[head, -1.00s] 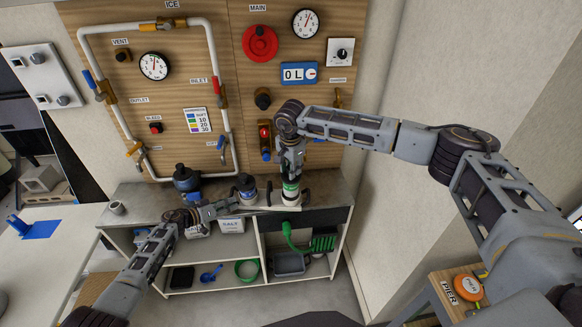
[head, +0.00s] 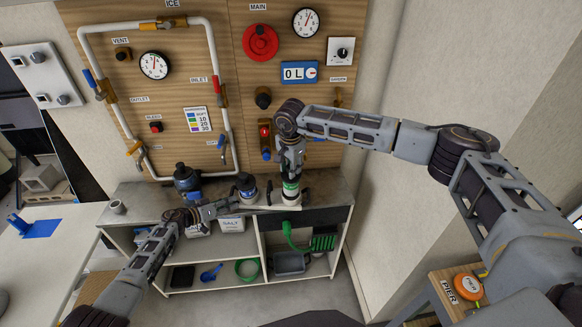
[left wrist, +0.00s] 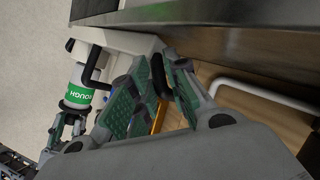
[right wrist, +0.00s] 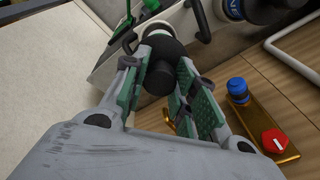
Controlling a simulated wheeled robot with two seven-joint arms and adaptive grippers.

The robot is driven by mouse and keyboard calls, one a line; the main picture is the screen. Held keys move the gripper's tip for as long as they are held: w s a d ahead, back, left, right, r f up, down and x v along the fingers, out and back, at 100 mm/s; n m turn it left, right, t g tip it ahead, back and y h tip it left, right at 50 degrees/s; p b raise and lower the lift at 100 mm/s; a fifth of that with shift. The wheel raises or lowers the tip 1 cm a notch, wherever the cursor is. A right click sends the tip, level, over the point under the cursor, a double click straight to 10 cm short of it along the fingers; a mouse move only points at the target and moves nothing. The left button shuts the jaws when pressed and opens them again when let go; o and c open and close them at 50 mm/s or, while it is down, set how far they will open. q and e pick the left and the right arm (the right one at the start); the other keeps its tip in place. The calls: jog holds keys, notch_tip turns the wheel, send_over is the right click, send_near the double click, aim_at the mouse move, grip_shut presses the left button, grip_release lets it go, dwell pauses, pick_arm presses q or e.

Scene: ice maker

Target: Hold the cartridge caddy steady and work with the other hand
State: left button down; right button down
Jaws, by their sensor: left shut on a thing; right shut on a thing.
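The white cartridge caddy (head: 270,207) sits at the front of the counter. A white cartridge with a green band (head: 291,188) and black top stands upright at its right end. Its label also shows in the left wrist view (left wrist: 77,92). My left gripper (head: 233,203) is shut on a black handle of the caddy (left wrist: 160,78). My right gripper (head: 290,172) is above the green-banded cartridge, shut on its black top (right wrist: 160,65). The cartridge's lower end is hidden in the head view.
A dark bottle with a blue band (head: 187,180) stands left of the caddy, with a small grey cup (head: 117,207) at the counter's left end. Pipes and valves (head: 228,140) cover the wall panel behind. A salt box (head: 231,224) is on the shelf below.

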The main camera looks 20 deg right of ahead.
pick_arm(q)
jog(key=shift+s+a+f, duration=0.1)
jog(key=shift+a+f, duration=0.05)
jog(key=shift+f, duration=0.2)
pick_arm(e)
jog(key=shift+w+d+f, duration=0.1)
jog(key=shift+w+f, duration=0.1)
jog(key=shift+f, duration=1)
jog(key=shift+w+d+f, duration=0.1)
jog(key=shift+w+f, duration=0.1)
jog(key=shift+f, duration=1)
dwell(0.8)
jog(key=c, duration=1.1)
grip_release()
jog(key=shift+o, duration=0.2)
jog(key=shift+r, duration=0.15)
pick_arm(q)
jog(key=shift+r, duration=0.1)
pick_arm(e)
notch_tip(320, 180, up, 12)
jog(key=s, duration=0.2)
jog(key=shift+s+a, duration=0.15)
jog(key=shift+a, duration=0.25)
notch_tip(320, 180, up, 6)
jog(key=s, duration=0.1)
jog(key=shift+a+r, duration=0.2)
jog(key=shift+r, duration=0.05)
jog(key=shift+s, duration=0.1)
